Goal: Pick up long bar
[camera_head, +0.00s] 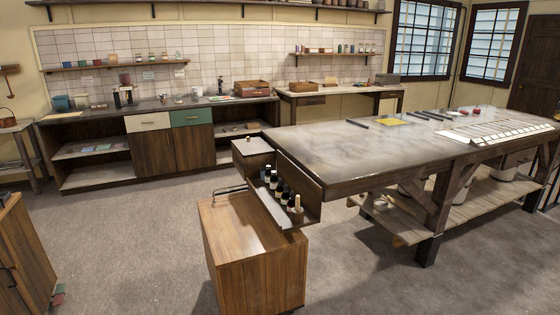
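Several thin dark bars lie on the large worktable (350,150) towards its far side. One dark bar (357,124) lies at the left, beside a yellow sheet (391,122). Another dark bar (431,115) lies farther right, near small red items. Long pale strips (500,130) lie side by side at the right part of the table. I cannot tell from this distance which piece is the long bar. Neither of my grippers is in view.
A wooden cabinet (255,255) with an open rack of bottles (280,190) stands at the table's near left end. Counters with cupboards (155,150) line the back wall. The grey floor (130,240) at the left is clear. The table has a lower shelf (405,225).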

